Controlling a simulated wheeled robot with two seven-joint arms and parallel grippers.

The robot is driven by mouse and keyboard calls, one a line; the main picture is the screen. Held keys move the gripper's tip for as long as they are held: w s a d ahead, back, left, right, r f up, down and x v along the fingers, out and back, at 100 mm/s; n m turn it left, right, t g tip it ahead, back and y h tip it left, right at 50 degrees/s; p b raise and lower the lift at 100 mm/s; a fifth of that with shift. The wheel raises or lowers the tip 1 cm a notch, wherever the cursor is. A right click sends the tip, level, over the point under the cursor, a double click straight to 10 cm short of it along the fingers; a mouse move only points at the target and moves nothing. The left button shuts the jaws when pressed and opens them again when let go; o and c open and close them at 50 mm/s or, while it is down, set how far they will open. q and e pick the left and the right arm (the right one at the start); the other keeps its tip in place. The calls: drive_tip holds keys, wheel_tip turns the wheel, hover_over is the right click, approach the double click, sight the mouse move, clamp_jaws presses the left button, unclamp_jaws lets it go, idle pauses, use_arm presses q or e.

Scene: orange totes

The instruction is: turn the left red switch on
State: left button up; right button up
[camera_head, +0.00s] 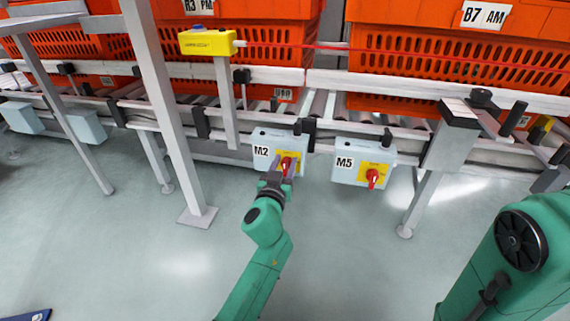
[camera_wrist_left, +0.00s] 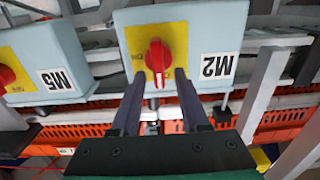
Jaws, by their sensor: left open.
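The left red switch (camera_head: 287,162) is on the yellow plate of the M2 box (camera_head: 264,140), which hangs on the conveyor frame. In the left wrist view, where the box labels look upside down, the red switch (camera_wrist_left: 157,56) has its grip bar roughly upright. My left gripper (camera_head: 281,174) is right in front of it. Its two fingers (camera_wrist_left: 157,76) are open, one on each side of the knob; I cannot tell whether they touch it. The right red switch (camera_head: 373,176) is on the M5 box (camera_head: 350,172). My right gripper is out of view.
Orange totes (camera_head: 440,65) stand on the roller conveyor behind the boxes. A grey upright post (camera_head: 165,110) stands left of M2, and a yellow box (camera_head: 207,42) with a red cable sits above.

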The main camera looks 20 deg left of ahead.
use_arm(q)
drive_tip(key=shift+w, duration=0.25)
clamp_jaws()
drive_tip(key=shift+f, duration=0.1)
drive_tip(key=m, duration=0.4)
drive_tip(key=shift+d+f+m, duration=0.25)
drive_tip(key=shift+d+m, duration=0.05)
drive_tip(key=shift+d, duration=0.1)
drive_tip(key=shift+d+f+m, duration=0.2)
drive_tip(key=shift+f+m, duration=0.15)
drive_tip(key=shift+m, duration=1.9)
drive_tip(key=shift+d+f+m, duration=0.15)
drive_tip(key=shift+f+m, duration=0.15)
drive_tip(key=shift+m, duration=1.9)
drive_tip(key=shift+d+f+m, duration=0.2)
drive_tip(key=shift+f+m, duration=0.15)
drive_tip(key=shift+m, duration=1.9)
